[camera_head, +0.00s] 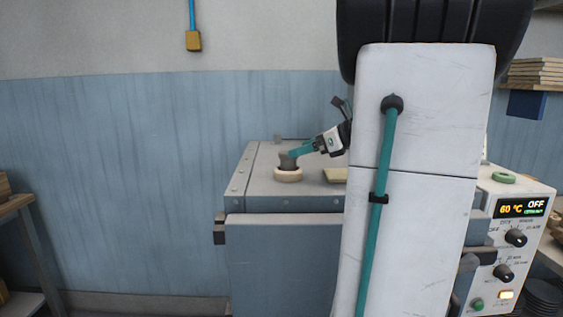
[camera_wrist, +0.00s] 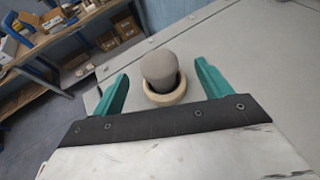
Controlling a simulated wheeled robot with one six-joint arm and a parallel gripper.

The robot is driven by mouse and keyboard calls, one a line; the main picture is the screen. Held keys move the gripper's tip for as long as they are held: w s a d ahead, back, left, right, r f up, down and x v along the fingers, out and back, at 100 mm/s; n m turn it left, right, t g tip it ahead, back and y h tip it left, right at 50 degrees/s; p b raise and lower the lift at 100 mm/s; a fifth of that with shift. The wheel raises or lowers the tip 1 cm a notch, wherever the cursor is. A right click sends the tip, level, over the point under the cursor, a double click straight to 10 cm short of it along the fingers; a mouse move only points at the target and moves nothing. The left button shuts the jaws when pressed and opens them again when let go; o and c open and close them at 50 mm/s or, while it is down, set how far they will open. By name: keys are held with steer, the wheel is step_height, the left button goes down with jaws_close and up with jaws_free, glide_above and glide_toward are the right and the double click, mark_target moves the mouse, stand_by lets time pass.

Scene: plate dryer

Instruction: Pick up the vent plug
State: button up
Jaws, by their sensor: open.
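The vent plug (camera_wrist: 160,67) is a grey, round-topped knob. It sits in a pale ring collar (camera_wrist: 166,97) on top of the grey dryer cabinet (camera_head: 238,190). In the head view the plug (camera_head: 287,161) and its collar (camera_head: 288,175) are near the left part of the cabinet top. My gripper (camera_wrist: 160,80) is open, with one teal finger on each side of the plug in the wrist view. In the head view the teal fingers reach the plug from the right. I cannot tell whether either finger touches it.
A control panel (camera_head: 520,232) with a 60 °C display and knobs is at the right, with a green ring (camera_head: 503,177) on top. Wooden shelves (camera_wrist: 62,38) with boxes stand beyond the cabinet.

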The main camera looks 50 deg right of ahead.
mark_target(283, 156)
steer(key=x, duration=0.7)
steer(key=shift+a+f, duration=0.15)
steer(key=shift+f, duration=0.1)
steer(key=c, duration=1.1)
